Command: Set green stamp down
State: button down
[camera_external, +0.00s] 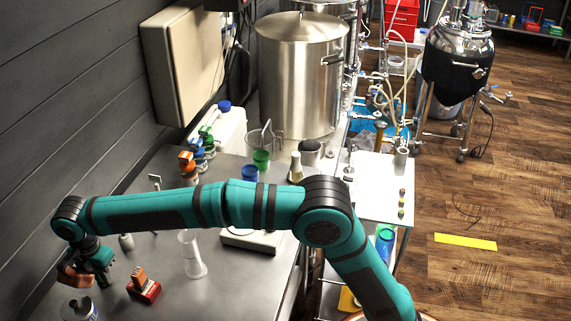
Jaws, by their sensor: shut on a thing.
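My gripper (85,275) is at the lower left, low over the grey metal bench (205,290). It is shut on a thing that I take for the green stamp. The stamp is mostly hidden by the gripper and wrist, and its underside does not show, so I cannot tell whether it touches the bench. Just right of the gripper, a red block with an orange-brown upper part (143,287) stands on the bench.
A round metal tin (79,309) stands just below the gripper. A white cylinder with a flared foot (192,257) and a flat pale device (250,241) are further right.

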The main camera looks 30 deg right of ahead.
jog(key=shift+f, duration=0.1)
jog(key=c, duration=1.3)
grip_release()
notch_tip(320, 180, up, 12)
jog(key=shift+r, duration=0.1)
